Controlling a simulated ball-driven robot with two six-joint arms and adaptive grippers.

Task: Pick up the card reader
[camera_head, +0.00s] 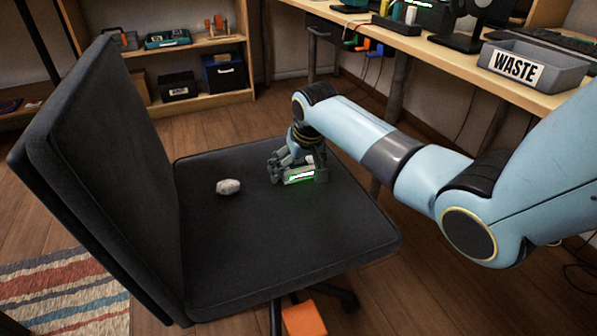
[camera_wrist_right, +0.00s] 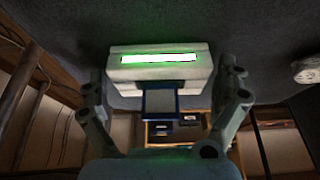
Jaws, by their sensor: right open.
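The card reader (camera_head: 299,177) is a pale box with a glowing green slot, on the dark seat of the office chair (camera_head: 270,250). In the right wrist view the card reader (camera_wrist_right: 160,72) fills the upper middle, its green slot facing me. A blue-edged card-like piece sticks out below it. My right gripper (camera_head: 298,169) is at the card reader, its fingers spread to either side. In the wrist view the open fingers (camera_wrist_right: 165,88) flank the box; whether they touch it I cannot tell. My left gripper is not in view.
A crumpled whitish lump (camera_head: 229,187) lies on the seat left of the reader. The chair's tall backrest (camera_head: 95,180) rises at left. A desk with a WASTE bin (camera_head: 535,68) is at right. An orange block (camera_head: 304,319) is below the seat's front edge.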

